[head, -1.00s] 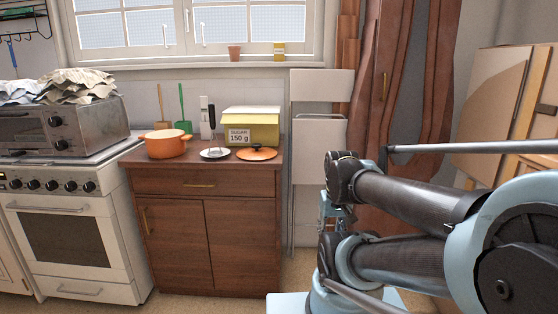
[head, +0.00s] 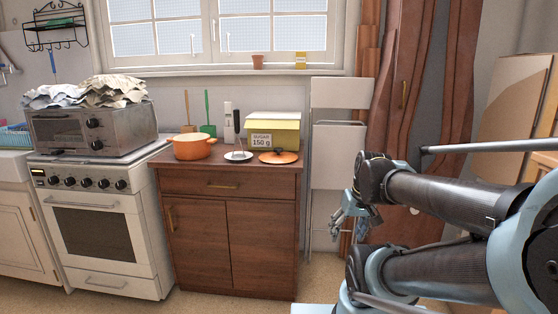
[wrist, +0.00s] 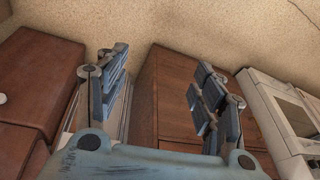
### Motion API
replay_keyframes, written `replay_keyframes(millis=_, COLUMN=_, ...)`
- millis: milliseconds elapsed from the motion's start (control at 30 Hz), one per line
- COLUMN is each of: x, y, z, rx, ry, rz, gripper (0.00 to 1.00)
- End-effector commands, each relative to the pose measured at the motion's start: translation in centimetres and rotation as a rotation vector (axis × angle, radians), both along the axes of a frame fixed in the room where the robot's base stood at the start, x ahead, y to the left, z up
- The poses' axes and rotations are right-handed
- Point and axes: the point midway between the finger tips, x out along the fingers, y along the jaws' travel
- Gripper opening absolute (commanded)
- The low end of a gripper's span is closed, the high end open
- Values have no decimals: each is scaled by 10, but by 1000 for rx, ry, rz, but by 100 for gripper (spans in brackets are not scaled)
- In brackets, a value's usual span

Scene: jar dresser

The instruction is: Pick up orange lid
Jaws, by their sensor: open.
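The orange lid (head: 278,157) lies flat on the right front part of the dresser top (head: 255,164), with a dark knob on it. It is beside the yellow sugar box, on the box's near side. My gripper (head: 347,231) hangs to the right of the dresser, lower than its top and apart from the lid. In the wrist view my gripper (wrist: 160,95) is open with nothing between its fingers. The wrist view shows the floor and cabinet fronts; the lid is not in it.
An orange pot (head: 194,147), a white plate with a dark-handled utensil (head: 238,155) and the sugar box (head: 273,132) share the dresser top. A stove (head: 98,215) stands left. A folded white chair (head: 338,150) leans against the wall at right. Floor in front is clear.

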Motion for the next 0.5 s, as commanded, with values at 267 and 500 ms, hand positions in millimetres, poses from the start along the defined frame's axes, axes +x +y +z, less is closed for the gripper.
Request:
replay_keyframes(millis=267, x=88, y=53, z=47, rx=168, ry=-191, rz=217, gripper=62)
replay_keyframes(millis=500, x=168, y=89, z=87, rx=277, ry=-396, rz=359, gripper=62)
